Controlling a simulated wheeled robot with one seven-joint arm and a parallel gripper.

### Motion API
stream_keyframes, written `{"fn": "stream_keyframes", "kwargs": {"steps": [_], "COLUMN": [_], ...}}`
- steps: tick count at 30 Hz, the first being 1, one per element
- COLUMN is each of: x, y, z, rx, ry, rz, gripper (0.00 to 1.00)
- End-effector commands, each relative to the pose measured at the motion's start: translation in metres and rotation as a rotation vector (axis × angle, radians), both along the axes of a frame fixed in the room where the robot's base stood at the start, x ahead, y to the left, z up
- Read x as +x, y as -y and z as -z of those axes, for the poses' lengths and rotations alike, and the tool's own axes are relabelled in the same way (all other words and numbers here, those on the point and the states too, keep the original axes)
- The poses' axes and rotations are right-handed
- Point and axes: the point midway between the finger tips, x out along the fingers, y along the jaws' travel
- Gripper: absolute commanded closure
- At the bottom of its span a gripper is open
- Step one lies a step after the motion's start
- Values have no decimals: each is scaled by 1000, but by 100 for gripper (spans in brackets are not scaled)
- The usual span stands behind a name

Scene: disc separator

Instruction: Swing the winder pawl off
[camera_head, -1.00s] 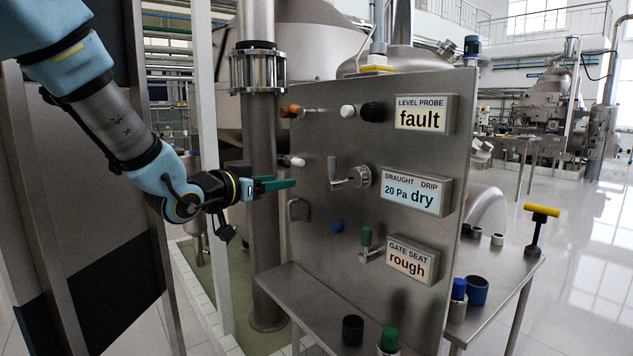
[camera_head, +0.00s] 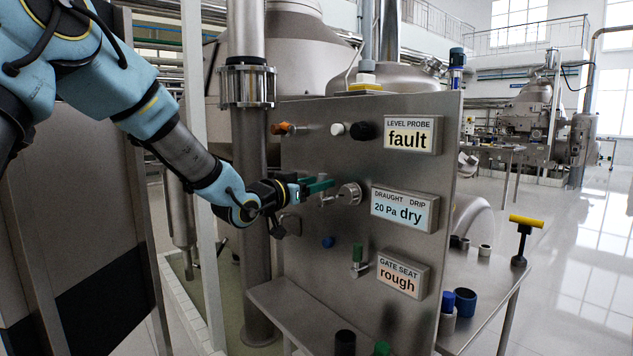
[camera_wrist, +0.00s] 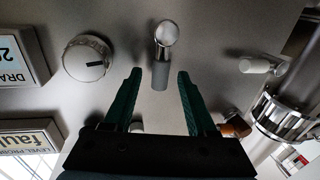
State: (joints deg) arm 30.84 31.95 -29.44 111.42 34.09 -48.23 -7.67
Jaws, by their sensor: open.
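A small lever with a grey grip (camera_wrist: 160,76) and a bright round metal end (camera_wrist: 167,33) stands out from the steel panel; I take it as the winder pawl. In the head view its metal part (camera_head: 327,200) shows beside the round knurled knob (camera_head: 349,194), while my fingers hide its grip. The knob also shows in the wrist view (camera_wrist: 88,58). My gripper (camera_wrist: 160,72) is open, its green fingers on either side of the grip, with gaps visible. In the head view my gripper (camera_head: 321,186) is close to the panel; whether it touches is unclear.
The panel (camera_head: 300,225) carries fault (camera_head: 413,135), dry (camera_head: 404,212) and rough (camera_head: 403,275) displays. A steel pipe (camera_head: 257,190) stands left.

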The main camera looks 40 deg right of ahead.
Motion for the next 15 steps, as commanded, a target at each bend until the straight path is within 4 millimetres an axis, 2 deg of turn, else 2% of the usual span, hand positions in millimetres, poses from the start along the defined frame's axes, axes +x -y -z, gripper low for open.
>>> {"fn": "stream_keyframes", "kwargs": {"steps": [8,15], "x": [0,0], "y": [1,1], "z": [1,0], "rx": [1,0], "ry": [0,0], "rz": [0,0], "gripper": [43,70]}}
